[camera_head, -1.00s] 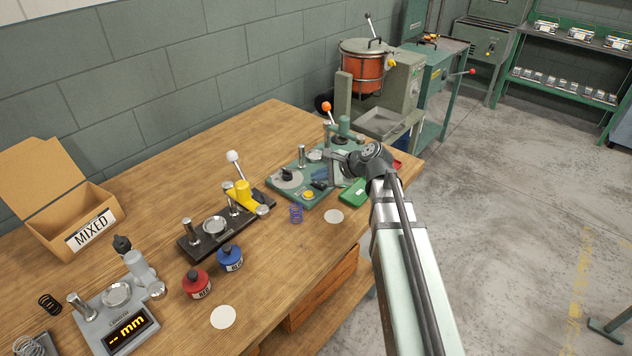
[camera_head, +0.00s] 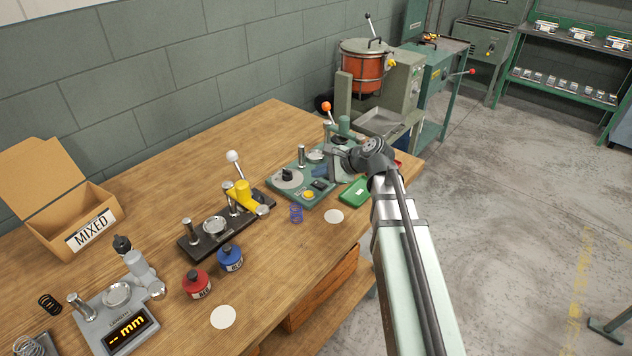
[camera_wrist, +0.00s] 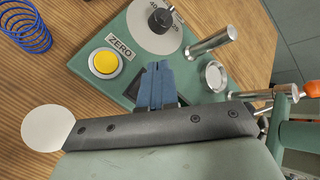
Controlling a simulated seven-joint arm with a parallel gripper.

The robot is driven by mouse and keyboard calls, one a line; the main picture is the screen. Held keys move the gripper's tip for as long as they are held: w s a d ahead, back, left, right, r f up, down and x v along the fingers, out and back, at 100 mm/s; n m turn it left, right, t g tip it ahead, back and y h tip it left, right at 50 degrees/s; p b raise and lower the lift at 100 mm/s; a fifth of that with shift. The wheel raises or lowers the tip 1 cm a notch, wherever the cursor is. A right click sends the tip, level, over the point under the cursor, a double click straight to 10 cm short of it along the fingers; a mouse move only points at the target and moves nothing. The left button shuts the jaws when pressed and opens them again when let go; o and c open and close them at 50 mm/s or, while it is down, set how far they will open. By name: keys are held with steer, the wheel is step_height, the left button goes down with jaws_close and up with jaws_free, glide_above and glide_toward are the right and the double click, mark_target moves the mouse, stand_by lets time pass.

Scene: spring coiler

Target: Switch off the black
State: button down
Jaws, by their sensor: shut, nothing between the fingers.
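A green-based bench tester (camera_head: 272,185) stands toward the back right of the workbench. It carries a grey dial with a black knob (camera_head: 287,175), a yellow button (camera_head: 308,195) and a small dark panel (camera_head: 321,185). In the wrist view the button (camera_wrist: 105,63) is marked ZERO, and the dark panel is partly hidden behind my fingers. My gripper (camera_wrist: 160,72) has blue fingers, shut and empty, above the green base near this panel. I cannot tell whether they touch it. A black-based tester (camera_head: 203,250) with a yellow arm and white-knobbed lever stands to the left.
A blue spring (camera_head: 296,213) and a white disc (camera_head: 334,216) lie before the green tester. A green tray (camera_head: 355,193) is to its right.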

mark_target(321, 184)
steer(key=shift+r, duration=0.15)
steer(key=shift+s+d+r, duration=0.15)
steer(key=shift+r, duration=1)
steer(key=shift+s+d+r, duration=0.1)
steer(key=shift+r, duration=1.05)
steer(key=shift+a, duration=0.1)
